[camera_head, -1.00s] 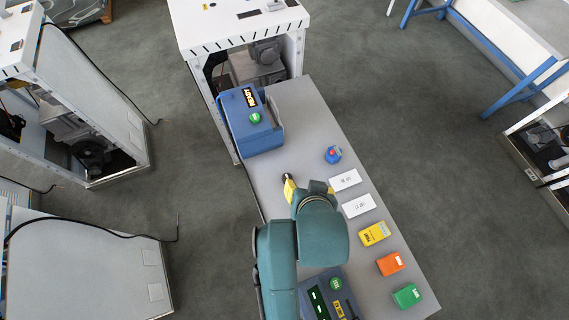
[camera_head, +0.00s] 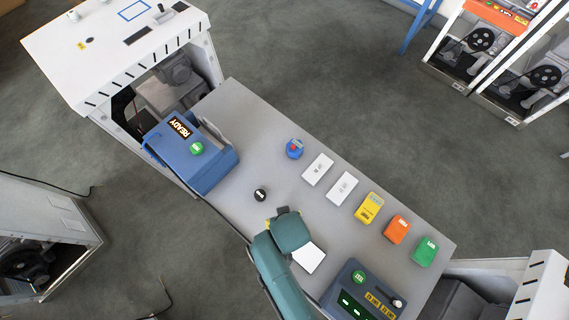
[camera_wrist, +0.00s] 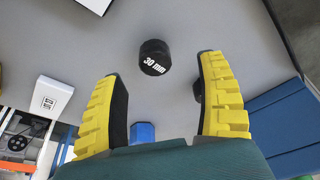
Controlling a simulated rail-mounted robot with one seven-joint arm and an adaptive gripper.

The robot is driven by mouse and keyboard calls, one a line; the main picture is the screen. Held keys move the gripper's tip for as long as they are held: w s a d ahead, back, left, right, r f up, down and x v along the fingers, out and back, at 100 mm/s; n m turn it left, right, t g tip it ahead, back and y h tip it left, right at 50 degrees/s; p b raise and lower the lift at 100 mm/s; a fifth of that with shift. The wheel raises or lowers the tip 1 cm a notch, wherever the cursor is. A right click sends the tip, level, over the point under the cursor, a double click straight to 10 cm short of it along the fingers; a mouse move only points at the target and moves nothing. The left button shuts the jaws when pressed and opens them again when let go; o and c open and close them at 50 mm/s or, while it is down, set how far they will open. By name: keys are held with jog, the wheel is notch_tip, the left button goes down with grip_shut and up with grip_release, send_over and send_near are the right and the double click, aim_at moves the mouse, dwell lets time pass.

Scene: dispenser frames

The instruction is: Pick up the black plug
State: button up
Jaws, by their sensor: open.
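The black plug (camera_head: 260,195) stands on the grey bench top, between the blue READY unit and my arm. In the wrist view the black plug (camera_wrist: 154,62) carries the white marking "30 mm". It lies near the gap between my yellow fingertips, toward the top of the picture, with clear space to both fingers. My gripper (camera_wrist: 157,78) is open and empty. In the head view my gripper (camera_head: 270,222) is mostly hidden under my arm, with only a bit of yellow showing beside the plug.
The blue READY unit (camera_head: 190,160) stands at the bench's far left end. A blue piece (camera_head: 295,149), white boxes (camera_head: 318,169), and yellow (camera_head: 369,207), orange (camera_head: 397,229) and green (camera_head: 424,251) boxes line the far side. A dark control box (camera_head: 361,292) stands at the near end.

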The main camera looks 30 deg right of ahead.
jog(key=x, duration=0.6)
jog(key=shift+w+d, duration=0.15)
jog(key=shift+d, duration=0.25)
jog(key=c, duration=1.2)
